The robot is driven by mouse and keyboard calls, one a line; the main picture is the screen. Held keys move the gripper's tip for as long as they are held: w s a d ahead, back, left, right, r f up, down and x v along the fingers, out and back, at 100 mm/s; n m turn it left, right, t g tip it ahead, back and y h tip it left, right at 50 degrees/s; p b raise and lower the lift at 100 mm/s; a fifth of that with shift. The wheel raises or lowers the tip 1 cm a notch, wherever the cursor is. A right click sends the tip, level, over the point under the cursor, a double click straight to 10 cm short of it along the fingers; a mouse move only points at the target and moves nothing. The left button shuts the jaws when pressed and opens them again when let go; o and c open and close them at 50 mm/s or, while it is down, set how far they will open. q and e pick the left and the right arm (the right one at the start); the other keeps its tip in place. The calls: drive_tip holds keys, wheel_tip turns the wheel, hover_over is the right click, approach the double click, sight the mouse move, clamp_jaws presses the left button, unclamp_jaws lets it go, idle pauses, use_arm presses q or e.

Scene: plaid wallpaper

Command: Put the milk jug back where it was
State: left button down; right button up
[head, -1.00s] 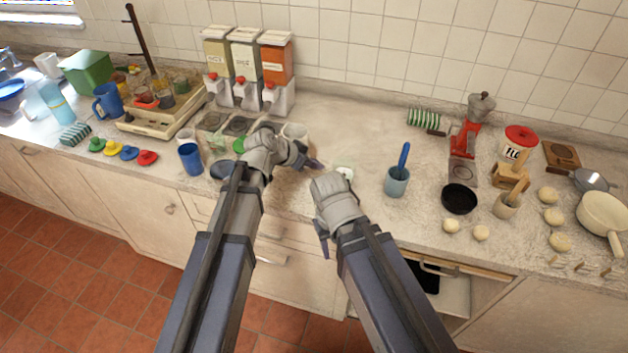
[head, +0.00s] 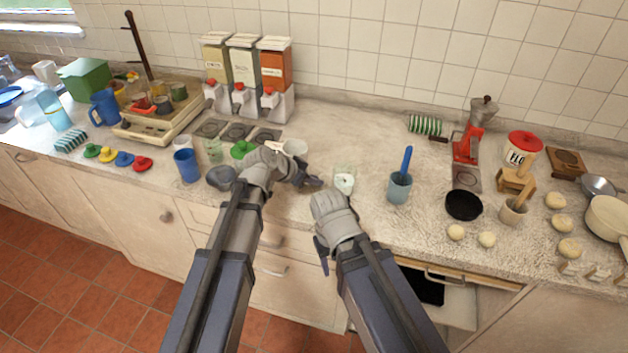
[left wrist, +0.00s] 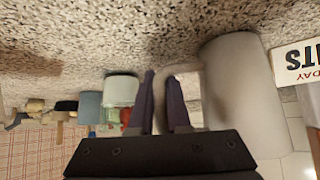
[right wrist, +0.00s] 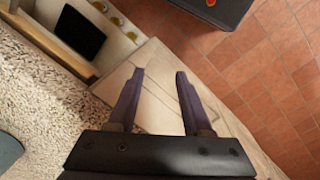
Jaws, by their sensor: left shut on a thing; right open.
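The milk jug looks plain and off-white. In the left wrist view the jug (left wrist: 245,90) fills the right side, upside down in the picture, with its handle between the two purple fingers of my left gripper (left wrist: 165,90). In the head view my left gripper (head: 312,183) is over the counter's front part, and a white rim, likely the jug's (head: 295,147), shows just behind it. I cannot tell if the jug's base touches the counter. My right gripper (right wrist: 155,75) is open and empty, pointing down past the counter's front edge.
Three dark square plates (head: 236,131) lie before the dispensers (head: 244,75). A green object (head: 242,149), a glass (head: 214,150) and a blue cup (head: 187,165) stand left of the jug. A small white item (head: 344,183) and a utensil cup (head: 399,187) stand right.

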use_arm(q)
drive_tip(key=c, duration=0.9)
unclamp_jaws()
drive_tip(key=shift+r+p, duration=0.2)
drive_tip(key=shift+p, duration=0.1)
drive_tip(key=p+v, duration=0.8)
drive_tip(key=v, duration=0.3)
drive_tip(key=s+f+n+g+y, duration=0.2)
drive_tip(key=s, duration=0.4)
drive_tip(key=s+f+n+g+y, duration=0.2)
drive_tip(key=s+y, duration=0.1)
drive_tip(key=s, duration=0.3)
drive_tip(key=s+a+f+n+g+y, duration=0.1)
drive_tip(key=s+n+g+y, duration=0.1)
drive_tip(key=s, duration=0.4)
drive_tip(key=shift+s+f+n+y, duration=0.3)
drive_tip(key=shift+s+f+y, duration=0.1)
drive_tip(key=shift+y, duration=0.3)
